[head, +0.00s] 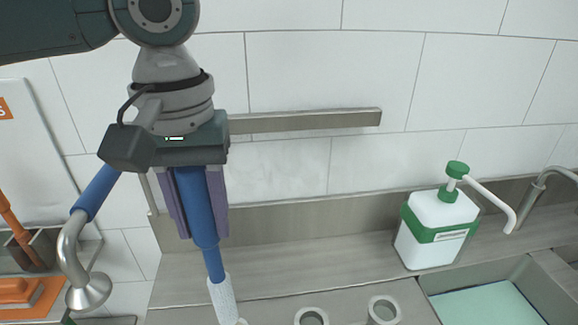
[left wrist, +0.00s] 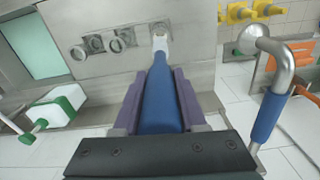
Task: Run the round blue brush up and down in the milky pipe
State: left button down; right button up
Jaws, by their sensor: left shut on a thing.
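My left gripper (head: 202,234) is shut on the blue handle of the round brush (head: 203,205), which points down and slightly right, near upright. Its white lower end (head: 224,300) reaches the bottom edge of the head view. In the left wrist view the brush (left wrist: 160,100) lies between the fingers, and its pale tip meets the end pipe opening of a row on the steel counter. I cannot tell whether the tip is inside that opening or just above it. Two other pale round pipes (head: 384,309) and (head: 311,316) stand to the right. My right gripper is not in view.
A white and green pump bottle (head: 436,230) stands on the counter at right, beside a basin (head: 487,306). A bent metal tube with a blue sleeve (head: 97,193) stands at left, near an orange tray (head: 38,300). A tiled wall with a metal rail (head: 305,120) is behind.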

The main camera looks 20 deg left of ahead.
pick_arm(q)
jog(key=shift+f+b, duration=1.6)
jog(key=shift+b, duration=0.2)
jog(key=shift+f, duration=0.25)
jog(key=b, duration=0.2)
send_over(224, 304)
jog(key=shift+w+a+f, duration=0.1)
jog(key=shift+a+f, duration=0.05)
jog(key=shift+f, duration=0.85)
jog(key=shift+w+a+f, duration=0.1)
jog(key=shift+w+f, duration=0.05)
jog(key=shift+f, duration=0.8)
jog(key=shift+w+a+f, duration=0.1)
jog(key=shift+a+f, duration=0.05)
jog(key=shift+f, duration=0.85)
jog(key=shift+f, duration=0.1)
notch_tip(224, 304, down, 8)
jog(key=b, duration=0.4)
jog(key=shift+f, duration=0.15)
